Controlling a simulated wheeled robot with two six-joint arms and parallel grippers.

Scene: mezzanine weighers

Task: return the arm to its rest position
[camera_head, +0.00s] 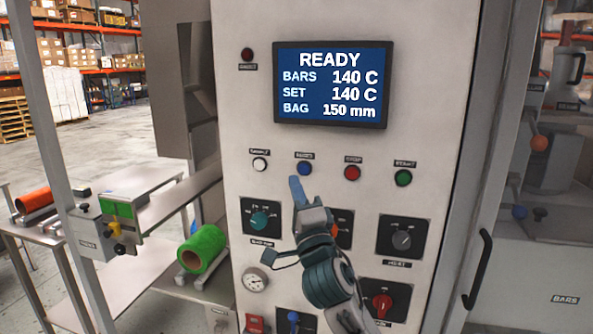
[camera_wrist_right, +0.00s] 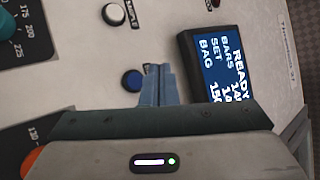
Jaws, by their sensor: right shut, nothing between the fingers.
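My right gripper (camera_head: 298,190) is in front of the pale control panel (camera_head: 440,60), its fingertips just below the blue button (camera_head: 304,168). In the right wrist view its fingers (camera_wrist_right: 157,84) are together and empty, beside the blue button (camera_wrist_right: 133,80). I cannot tell whether the fingertips touch the panel. The screen (camera_head: 330,84) above reads READY, bars 140 C, set 140 C, bag 150 mm. My left gripper does not show.
White (camera_head: 260,164), red (camera_head: 352,172) and green (camera_head: 403,177) buttons flank the blue one. Below are a teal knob (camera_head: 259,220), a dark knob (camera_head: 402,239) and a red knob (camera_head: 382,304). A green roll (camera_head: 203,248) sits at the left. A door handle (camera_head: 480,268) stands at the right.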

